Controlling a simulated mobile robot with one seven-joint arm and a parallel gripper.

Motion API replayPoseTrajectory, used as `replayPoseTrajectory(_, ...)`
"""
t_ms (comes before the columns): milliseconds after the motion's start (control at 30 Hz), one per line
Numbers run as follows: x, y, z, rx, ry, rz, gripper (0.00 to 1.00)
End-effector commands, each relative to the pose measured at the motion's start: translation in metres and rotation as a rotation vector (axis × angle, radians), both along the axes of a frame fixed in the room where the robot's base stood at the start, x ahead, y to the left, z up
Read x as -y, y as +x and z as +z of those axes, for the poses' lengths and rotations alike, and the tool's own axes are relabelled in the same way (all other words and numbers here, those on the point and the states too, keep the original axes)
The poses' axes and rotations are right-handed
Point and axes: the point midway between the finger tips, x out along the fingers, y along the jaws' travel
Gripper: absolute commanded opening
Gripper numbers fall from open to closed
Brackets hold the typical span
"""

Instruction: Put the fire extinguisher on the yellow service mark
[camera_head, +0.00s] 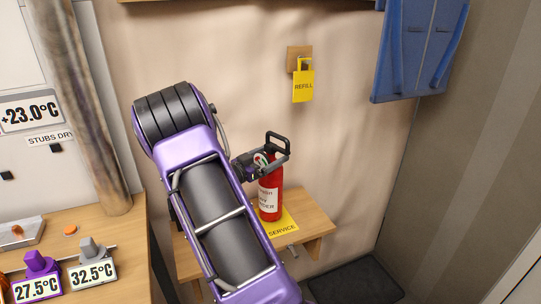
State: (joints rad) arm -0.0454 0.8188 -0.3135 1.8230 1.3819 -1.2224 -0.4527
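The red fire extinguisher (270,198) stands upright at the small wooden table, with a white label, a round gauge and a black handle on top. The yellow service mark (284,226), lettered SERVICE, lies on the table top at the extinguisher's base. The extinguisher covers part of the mark; I cannot tell whether its base touches it or is slightly above. My gripper (257,165) is dark and sits at the extinguisher's neck, just below the handle.
The small wooden table (313,222) stands against the wall, its left part behind my arm. A yellow REFILL tag (303,86) hangs on a wall hook above. A workbench (122,228) with temperature displays is at left. A dark mat (355,283) lies on the floor at right.

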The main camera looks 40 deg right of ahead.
Motion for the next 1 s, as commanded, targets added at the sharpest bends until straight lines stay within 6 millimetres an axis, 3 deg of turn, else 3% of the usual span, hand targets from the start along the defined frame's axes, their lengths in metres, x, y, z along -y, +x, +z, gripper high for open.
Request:
replayPoseTrajectory(367,-0.007,-0.001,0.003,0.000,0.000,0.001,1.00)
replayPoseTrajectory(800,-0.093,-0.014,0.002,-0.001,0.000,0.003,1.00)
replayPoseTrajectory(1000,-0.115,-0.018,0.002,0.001,0.000,0.001,1.00)
